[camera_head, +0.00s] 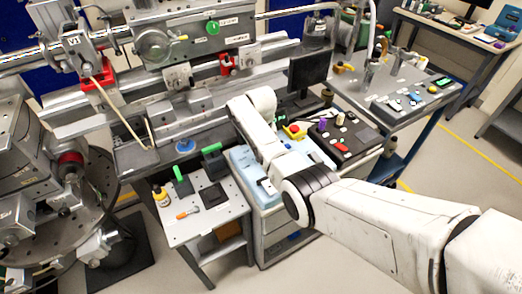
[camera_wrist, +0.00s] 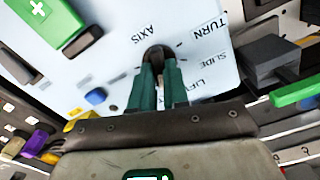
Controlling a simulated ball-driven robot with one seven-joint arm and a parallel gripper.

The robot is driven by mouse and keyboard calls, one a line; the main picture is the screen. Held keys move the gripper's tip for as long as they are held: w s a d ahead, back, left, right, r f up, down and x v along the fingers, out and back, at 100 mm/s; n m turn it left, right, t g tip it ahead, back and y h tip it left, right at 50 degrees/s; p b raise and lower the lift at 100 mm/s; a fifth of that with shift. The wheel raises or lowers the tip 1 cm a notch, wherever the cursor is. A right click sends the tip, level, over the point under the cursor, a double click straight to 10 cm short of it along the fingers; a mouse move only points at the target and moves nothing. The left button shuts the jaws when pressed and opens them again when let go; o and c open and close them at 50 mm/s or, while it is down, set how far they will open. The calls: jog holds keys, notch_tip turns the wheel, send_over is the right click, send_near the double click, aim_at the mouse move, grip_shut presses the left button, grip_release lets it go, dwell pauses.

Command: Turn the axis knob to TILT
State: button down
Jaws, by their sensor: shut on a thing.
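The axis knob (camera_wrist: 157,50) is a small dark round knob on a pale panel (camera_wrist: 115,60) in the wrist view. The words AXIS, TURN, SLIDE and part of LIFT are printed around it, upside down or slanted. I see no TILT label; my gripper covers part of the panel. My gripper (camera_wrist: 158,68) has dark green fingers closed on the knob, which is mostly hidden between them. Which mark the knob points to cannot be told. In the head view my arm hides the gripper and the knob; the light blue panel (camera_head: 242,158) shows beside the arm.
In the wrist view, a blue button (camera_wrist: 96,96) is left of the fingers, a green block with a white cross (camera_wrist: 45,14) at upper left, and a dark grey block (camera_wrist: 270,64) at right. In the head view, a small table (camera_head: 225,213) stands left of the panel's cabinet.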

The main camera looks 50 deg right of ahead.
jog(key=shift+r, duration=0.1)
jog(key=c, duration=1.1)
grip_release()
notch_tip(320, 180, up, 11)
jog(key=shift+f+b, duration=0.15)
jog(key=shift+b, duration=0.15)
